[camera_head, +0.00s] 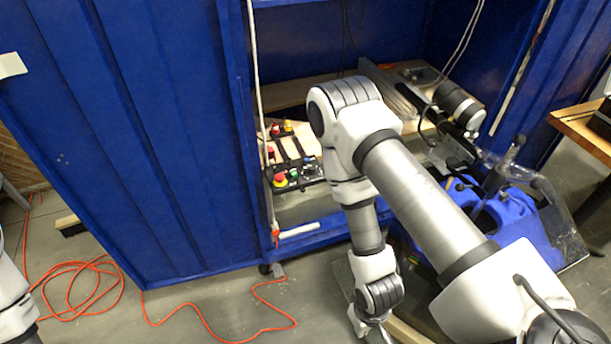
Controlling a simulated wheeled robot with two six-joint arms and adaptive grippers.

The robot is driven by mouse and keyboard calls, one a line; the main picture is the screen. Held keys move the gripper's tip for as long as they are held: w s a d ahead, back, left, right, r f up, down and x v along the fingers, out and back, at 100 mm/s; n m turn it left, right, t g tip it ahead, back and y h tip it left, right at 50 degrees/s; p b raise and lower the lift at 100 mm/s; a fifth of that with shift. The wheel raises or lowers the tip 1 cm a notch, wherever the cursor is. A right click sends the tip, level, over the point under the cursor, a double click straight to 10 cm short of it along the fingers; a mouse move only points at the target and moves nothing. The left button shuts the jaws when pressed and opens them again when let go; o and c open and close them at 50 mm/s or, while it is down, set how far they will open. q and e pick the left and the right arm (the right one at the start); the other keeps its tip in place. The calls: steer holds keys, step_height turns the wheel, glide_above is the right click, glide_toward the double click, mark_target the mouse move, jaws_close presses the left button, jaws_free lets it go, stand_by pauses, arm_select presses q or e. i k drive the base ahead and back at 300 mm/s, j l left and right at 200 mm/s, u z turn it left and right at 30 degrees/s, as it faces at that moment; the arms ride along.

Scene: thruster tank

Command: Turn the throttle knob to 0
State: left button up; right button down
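A control panel (283,146) with red, yellow and green buttons and small dark knobs sits inside the blue tank's opening, left of my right arm. The parts are too small to tell which one is the throttle knob, and its setting cannot be read. My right arm crosses in front of the opening and hides the area just right of the panel. My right gripper (372,332) hangs low at the bottom edge, in front of the tank and well away from the panel. Its fingertips are cut off, so its opening is unclear. Only a piece of my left arm shows at the left edge; its gripper is out of view.
The blue tank wall (130,130) stands left of the opening. A blue thruster-like machine (515,215) with clear plastic stands at right. A wooden table (585,125) is at far right. An orange cable (190,318) lies on the otherwise mostly clear floor at left.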

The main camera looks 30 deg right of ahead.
mark_target(311, 170)
steer(key=i+j, duration=0.7)
steer(key=j, duration=0.15)
steer(key=z, duration=0.5)
steer(key=i+l+z, duration=0.1)
steer(key=z, duration=0.85)
steer(key=i+z, duration=0.1)
steer(key=z, duration=0.4)
steer(key=i, duration=0.3)
